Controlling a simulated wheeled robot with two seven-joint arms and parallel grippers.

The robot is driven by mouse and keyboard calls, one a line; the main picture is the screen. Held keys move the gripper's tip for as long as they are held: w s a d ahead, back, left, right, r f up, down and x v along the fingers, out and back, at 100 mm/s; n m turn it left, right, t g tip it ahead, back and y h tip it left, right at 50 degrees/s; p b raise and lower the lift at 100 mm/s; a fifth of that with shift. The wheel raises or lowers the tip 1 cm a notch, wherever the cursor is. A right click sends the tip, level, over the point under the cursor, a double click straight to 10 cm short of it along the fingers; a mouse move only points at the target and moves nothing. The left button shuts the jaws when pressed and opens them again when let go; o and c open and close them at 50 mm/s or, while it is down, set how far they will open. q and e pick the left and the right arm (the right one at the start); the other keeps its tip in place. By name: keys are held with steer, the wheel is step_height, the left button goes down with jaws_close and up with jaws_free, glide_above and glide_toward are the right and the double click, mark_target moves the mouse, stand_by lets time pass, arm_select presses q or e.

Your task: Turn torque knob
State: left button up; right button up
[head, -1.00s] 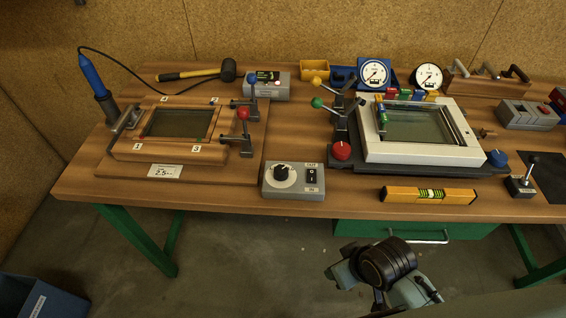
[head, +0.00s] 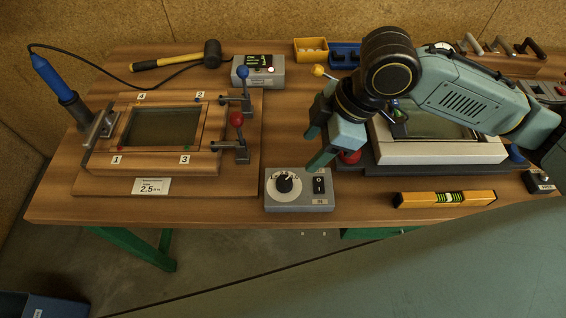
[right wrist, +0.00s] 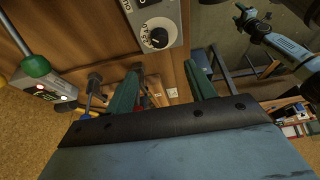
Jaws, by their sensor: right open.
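The torque knob (head: 285,183) is a small black knob on a white dial, on the left of a grey control box (head: 325,203) at the bench's front edge. It also shows in the right wrist view (right wrist: 158,37), near the top. My right gripper (head: 315,145) is above and behind the box, tilted down, with its fingers apart. Nothing shows between the fingers (right wrist: 163,72) in the right wrist view, and the knob is beyond their tips, not touched. A teal and black arm (right wrist: 265,35), apparently my left one, shows in that view; its jaws are unclear.
A black rocker switch (head: 318,185) sits right of the knob. A wooden clamp frame (head: 150,165) with red and blue levers stands left. A white frame (head: 440,152) is partly hidden behind my right arm. A yellow level (head: 445,198) lies right. Bare bench separates box and wooden frame.

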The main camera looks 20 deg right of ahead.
mark_target(285, 181)
steer(key=b+x, duration=0.2)
steer(key=x, duration=0.9)
steer(key=shift+s+f, duration=0.1)
steer(key=shift+f, duration=0.25)
steer(key=shift+a+f, duration=0.25)
steer(key=shift+f, duration=0.4)
steer(key=shift+c, duration=0.3)
steer(key=c, duration=0.9)
